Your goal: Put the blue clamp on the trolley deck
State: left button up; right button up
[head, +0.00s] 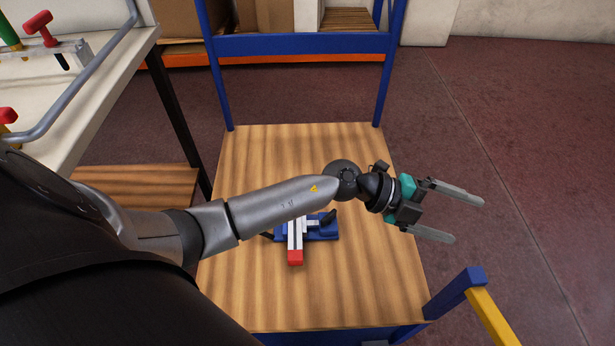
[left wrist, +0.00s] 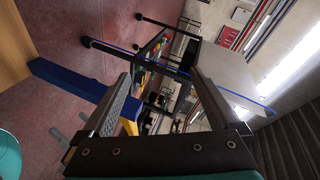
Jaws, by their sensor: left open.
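The blue clamp (head: 328,230) lies on the wooden trolley deck (head: 370,280) in the head view. It has a blue base, a white bar and a red end. My left arm passes above it and hides part of it. My left gripper (head: 468,216) is open and empty, over the right edge of the deck, to the right of the clamp and apart from it. In the left wrist view its two fingers (left wrist: 155,95) are spread with nothing between them. My right gripper is in neither view.
A blue upright frame (head: 300,45) stands at the deck's far end. A blue post with a yellow bar (head: 490,312) is at the near right corner. A pale table (head: 100,75) with a grey rail and red and green clamps is at the left. The floor at right is clear.

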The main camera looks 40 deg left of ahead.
pick_arm(q)
notch_tip(320, 180, up, 5)
jog(key=w+a+n+t, duration=0.2)
jog(key=n+t, duration=0.4)
jog(key=a+f+n+t+y, duration=0.4)
jog(key=a+f+n+y, duration=0.3)
jog(key=a+n+y, duration=0.6)
jog(key=s+a+f+n+g+y, duration=0.2)
jog(key=s+a+f+n+g, duration=0.3)
jog(key=s+f, duration=0.4)
jog(key=s+d+f+g, duration=0.1)
jog(key=s+f+g, duration=0.1)
jog(key=s, duration=0.2)
jog(key=s+d+f+g+h, duration=0.1)
jog(key=s+f+g, duration=0.1)
jog(key=s+g, duration=0.1)
jog(key=s+f+n+g, duration=0.1)
jog(key=s+f+g, duration=0.1)
jog(key=s, duration=0.4)
jog(key=shift+d+f+h, duration=0.4)
jog(key=shift+f, duration=0.1)
